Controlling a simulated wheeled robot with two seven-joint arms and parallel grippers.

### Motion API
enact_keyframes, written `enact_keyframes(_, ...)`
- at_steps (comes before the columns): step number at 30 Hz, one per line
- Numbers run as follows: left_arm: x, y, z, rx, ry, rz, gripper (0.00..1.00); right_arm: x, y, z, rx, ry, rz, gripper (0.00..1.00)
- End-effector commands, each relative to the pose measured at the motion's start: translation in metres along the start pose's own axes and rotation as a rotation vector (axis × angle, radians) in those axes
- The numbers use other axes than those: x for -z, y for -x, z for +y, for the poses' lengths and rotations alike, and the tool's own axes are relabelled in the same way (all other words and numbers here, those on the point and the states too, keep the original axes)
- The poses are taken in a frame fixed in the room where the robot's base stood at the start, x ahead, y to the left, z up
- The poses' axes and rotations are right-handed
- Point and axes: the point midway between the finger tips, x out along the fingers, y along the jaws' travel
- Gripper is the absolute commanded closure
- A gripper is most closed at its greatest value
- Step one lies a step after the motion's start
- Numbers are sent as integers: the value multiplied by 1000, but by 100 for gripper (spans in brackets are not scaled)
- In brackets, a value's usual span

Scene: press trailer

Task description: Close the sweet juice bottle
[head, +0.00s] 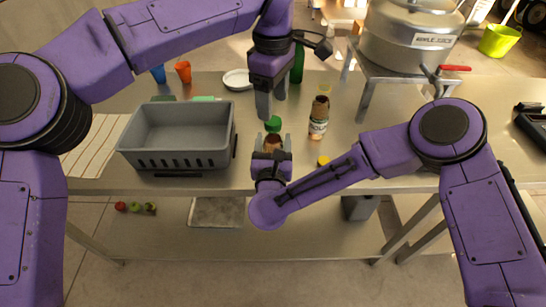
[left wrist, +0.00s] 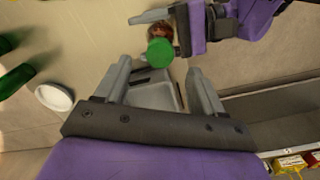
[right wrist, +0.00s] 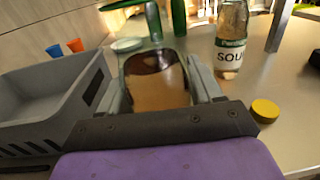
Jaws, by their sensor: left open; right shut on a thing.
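A brown juice bottle (right wrist: 155,85) is held upright between the fingers of my right gripper (head: 271,160), near the table's front; its label is hidden. A round green cap (head: 273,123) shows at its top in the head view, and the cap (left wrist: 160,52) overlaps the brown bottle in the left wrist view. I cannot tell how firmly it sits. My left gripper (head: 270,102) is open and empty, pointing down just above the cap, its fingers apart on either side.
A bottle labelled "SOU…" (right wrist: 230,38) stands to the right, with a yellow cap (right wrist: 265,110) lying near it. A grey crate (head: 180,165) is on the left. A green bottle (head: 297,65) and white plate (head: 238,79) are behind. A metal pot (head: 410,35) stands back right.

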Motion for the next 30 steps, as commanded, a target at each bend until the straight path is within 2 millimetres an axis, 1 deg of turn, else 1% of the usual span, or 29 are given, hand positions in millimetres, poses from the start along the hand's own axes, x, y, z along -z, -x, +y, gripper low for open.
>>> enact_keyframes(1,0,13,0,-4,2,1,31,0,0,0,-1,1,1,100)
enact_keyframes(3,0,29,1,-4,2,2,31,1,0,0,-1,1,1,100)
enact_keyframes(6,-1,49,0,-4,2,1,31,1,0,0,-1,1,1,100)
enact_keyframes(9,0,63,0,-1,1,2,31,1,0,0,-1,1,1,100)
enact_keyframes(13,0,72,0,-1,0,1,31,1,0,0,-1,1,1,100)
enact_keyframes(21,0,73,0,0,-1,0,31,1,0,0,-1,1,1,100)
enact_keyframes(22,0,73,0,0,-1,0,31,1,0,0,-1,1,1,25)
enact_keyframes(24,0,73,0,0,-1,0,31,0,0,0,0,1,1,5)
enact_keyframes(30,0,73,0,0,-1,0,31,0,0,0,0,1,1,5)
